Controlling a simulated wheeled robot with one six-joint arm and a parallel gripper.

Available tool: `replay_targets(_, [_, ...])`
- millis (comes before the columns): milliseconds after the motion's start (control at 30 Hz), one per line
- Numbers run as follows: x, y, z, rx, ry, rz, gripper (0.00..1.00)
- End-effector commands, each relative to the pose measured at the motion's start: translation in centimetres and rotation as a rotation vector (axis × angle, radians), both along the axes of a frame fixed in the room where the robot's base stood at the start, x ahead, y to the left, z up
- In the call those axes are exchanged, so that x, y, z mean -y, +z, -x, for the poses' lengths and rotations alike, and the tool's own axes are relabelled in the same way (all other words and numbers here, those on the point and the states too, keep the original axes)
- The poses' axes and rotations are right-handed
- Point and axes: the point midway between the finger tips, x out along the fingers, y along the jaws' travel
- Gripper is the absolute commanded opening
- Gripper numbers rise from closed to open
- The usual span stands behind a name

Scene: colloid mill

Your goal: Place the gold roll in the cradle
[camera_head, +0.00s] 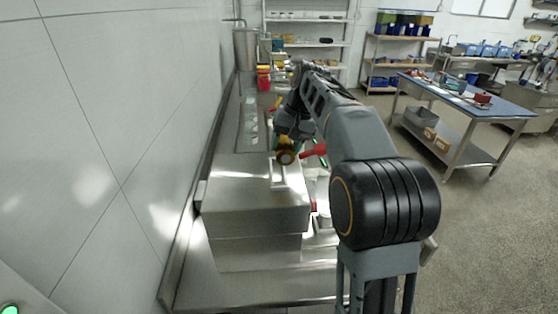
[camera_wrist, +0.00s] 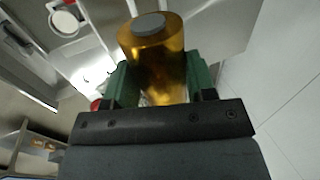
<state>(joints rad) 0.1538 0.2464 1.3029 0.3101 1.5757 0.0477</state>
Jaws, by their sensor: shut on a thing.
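The gold roll (camera_wrist: 157,62) is a shiny gold cylinder with a grey end face, large in the middle of the wrist view. My gripper (camera_wrist: 157,88) is shut on it, with a green finger on each side. In the head view the gold roll (camera_head: 286,157) shows small at the end of my arm, above the back of the steel box. My gripper (camera_head: 288,144) is partly hidden there by my arm. I cannot make out the cradle for certain in either view.
A steel box (camera_head: 255,205) with a top handle stands on the steel counter (camera_head: 205,290) beside the left wall. A red handle (camera_head: 313,151) sticks out close to the gold roll. A red and yellow container (camera_head: 263,77) stands farther back. A blue-topped table (camera_head: 470,98) stands apart at right.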

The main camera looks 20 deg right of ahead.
Motion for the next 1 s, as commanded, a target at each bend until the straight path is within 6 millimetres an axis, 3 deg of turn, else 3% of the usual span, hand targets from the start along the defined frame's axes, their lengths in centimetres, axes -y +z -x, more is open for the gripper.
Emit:
replay_targets(333, [-1.7, -2.1, -0.7, -0.002, 0.002, 0.000, 0.23])
replay_targets(600, [-1.6, -4.9, -0.7, 0.001, -0.001, 0.000, 0.23])
replay_targets(1000, [-1.6, -5.4, -0.7, 0.001, 0.000, 0.000, 0.23])
